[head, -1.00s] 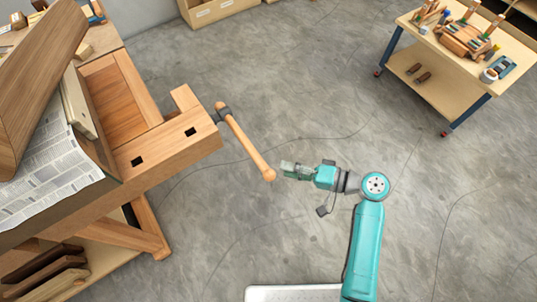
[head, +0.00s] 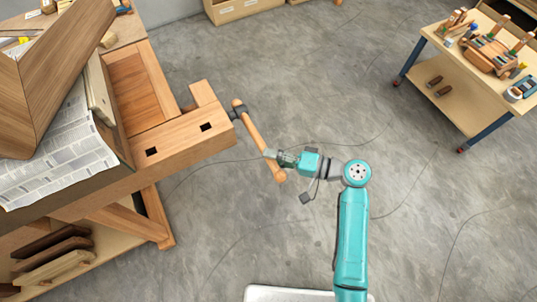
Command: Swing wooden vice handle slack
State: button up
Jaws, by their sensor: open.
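The wooden vice handle (head: 254,130) is a long turned bar with a knob at its lower end. It slants from upper left to lower right through a dark metal hub (head: 240,112) at the end of the workbench's vice (head: 185,139). My gripper (head: 271,155) reaches in from the right, and its fingertips are at the lower part of the handle, a little above the end knob (head: 281,176). The gripper is open. The fingers overlap the handle in this view, and I cannot tell whether they touch it.
Newspaper (head: 60,150) and a bent wooden piece (head: 70,55) lie on the bench at left. Boards (head: 50,250) sit on its lower shelf. A wheeled trolley (head: 450,85) with tools stands at upper right. The floor between is clear apart from thin dark lines.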

jog(key=shift+x, duration=0.75)
grip_shut()
jog(key=shift+f, duration=0.1)
